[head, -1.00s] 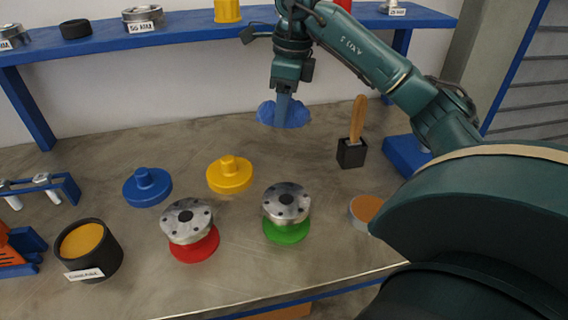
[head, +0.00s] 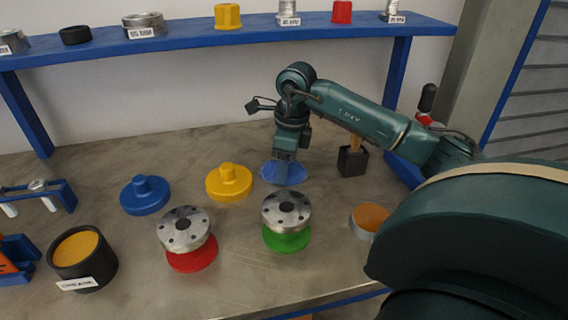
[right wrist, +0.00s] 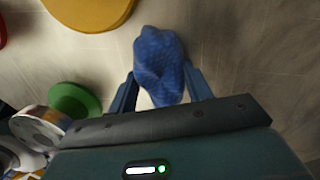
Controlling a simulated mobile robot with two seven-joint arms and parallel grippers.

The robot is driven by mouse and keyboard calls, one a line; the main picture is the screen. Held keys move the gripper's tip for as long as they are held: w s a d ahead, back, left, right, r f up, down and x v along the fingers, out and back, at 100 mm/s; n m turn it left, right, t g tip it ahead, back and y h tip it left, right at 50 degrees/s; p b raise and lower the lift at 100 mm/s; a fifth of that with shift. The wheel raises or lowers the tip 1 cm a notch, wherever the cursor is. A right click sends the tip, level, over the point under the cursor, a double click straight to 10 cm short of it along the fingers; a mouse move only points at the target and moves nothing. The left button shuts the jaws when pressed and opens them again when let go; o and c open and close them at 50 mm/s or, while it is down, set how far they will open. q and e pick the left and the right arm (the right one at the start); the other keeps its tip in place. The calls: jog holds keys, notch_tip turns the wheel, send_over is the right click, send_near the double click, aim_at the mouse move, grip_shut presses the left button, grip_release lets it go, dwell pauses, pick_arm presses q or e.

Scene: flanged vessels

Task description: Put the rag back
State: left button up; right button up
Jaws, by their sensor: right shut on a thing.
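The blue rag (head: 295,173) is at the tip of my right gripper (head: 283,178), just behind the green-based flanged vessel in the head view. In the right wrist view the rag (right wrist: 160,62) sits between the two fingers of my right gripper (right wrist: 160,88), which is shut on it. The rag is low, at or close to the tabletop; I cannot tell whether it touches. My left gripper is not in view.
Nearby stand a yellow cap (head: 229,183), a blue cap (head: 145,195), a flanged vessel on green (head: 287,220) and one on red (head: 187,238). A black brush holder (head: 352,161), an orange-filled tin (head: 369,219) and a black pot (head: 83,260) also stand on the table (head: 120,150).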

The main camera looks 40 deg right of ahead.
aim_at(290, 166)
jog(key=shift+f, duration=0.2)
jog(key=o, duration=1)
jog(key=shift+c, duration=0.2)
jog(key=shift+r, duration=0.1)
notch_tip(290, 166, up, 12)
jog(key=s+p, duration=0.1)
jog(key=shift+d, duration=0.45)
